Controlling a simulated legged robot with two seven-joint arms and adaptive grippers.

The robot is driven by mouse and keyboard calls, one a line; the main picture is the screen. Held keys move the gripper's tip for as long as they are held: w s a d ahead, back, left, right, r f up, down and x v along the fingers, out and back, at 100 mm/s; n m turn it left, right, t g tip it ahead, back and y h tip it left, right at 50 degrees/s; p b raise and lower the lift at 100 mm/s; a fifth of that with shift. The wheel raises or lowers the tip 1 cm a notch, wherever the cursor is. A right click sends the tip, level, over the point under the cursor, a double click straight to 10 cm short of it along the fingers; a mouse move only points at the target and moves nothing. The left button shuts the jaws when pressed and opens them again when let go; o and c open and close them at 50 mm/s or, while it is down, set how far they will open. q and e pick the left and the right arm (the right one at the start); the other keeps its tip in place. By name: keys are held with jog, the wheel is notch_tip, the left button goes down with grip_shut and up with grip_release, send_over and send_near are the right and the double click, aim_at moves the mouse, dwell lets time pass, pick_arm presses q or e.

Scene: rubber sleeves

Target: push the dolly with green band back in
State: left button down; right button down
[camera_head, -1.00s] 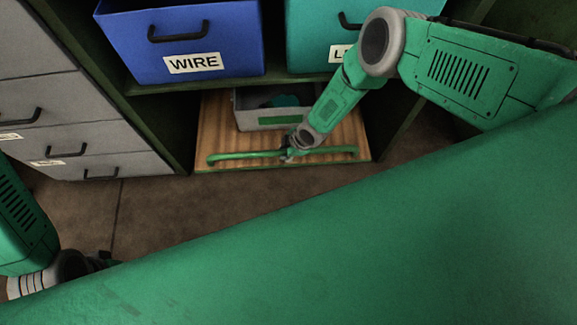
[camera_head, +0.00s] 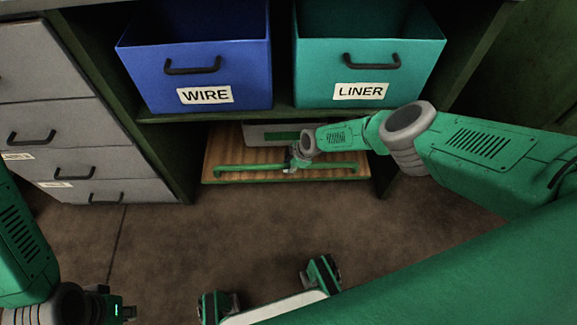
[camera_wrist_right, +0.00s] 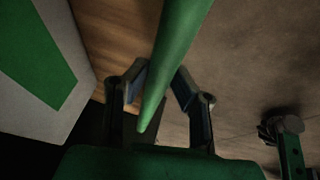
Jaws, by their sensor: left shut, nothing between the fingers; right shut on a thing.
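The dolly (camera_head: 240,161) is a flat wooden board in the bottom bay of the shelf, its front part showing past the bay. A green bar handle (camera_head: 240,170) runs along its front edge. A grey bin with a green band (camera_head: 281,136) stands on it, its upper part hidden under the shelf. My right gripper (camera_head: 293,168) is at the middle of the bar. In the right wrist view the bar (camera_wrist_right: 178,50) passes between the fingers of the right gripper (camera_wrist_right: 160,85), which are shut on it. My left gripper (camera_head: 122,312) is shut and empty at the lower left, away from the dolly.
A blue WIRE bin (camera_head: 196,70) and a teal LINER bin (camera_head: 368,70) stand on the shelf above. Grey drawers (camera_head: 80,150) are at the left. Shelf uprights flank the bay. The brown floor (camera_head: 230,230) in front is clear.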

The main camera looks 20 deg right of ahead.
jog(key=shift+w+a+r, duration=0.1)
jog(key=shift+w+r, duration=0.05)
jog(key=shift+w, duration=0.25)
jog(key=c, duration=1.4)
grip_release()
pick_arm(q)
jog(key=shift+w+f, duration=0.1)
pick_arm(e)
jog(key=shift+o, duration=0.2)
jog(key=shift+s, duration=0.15)
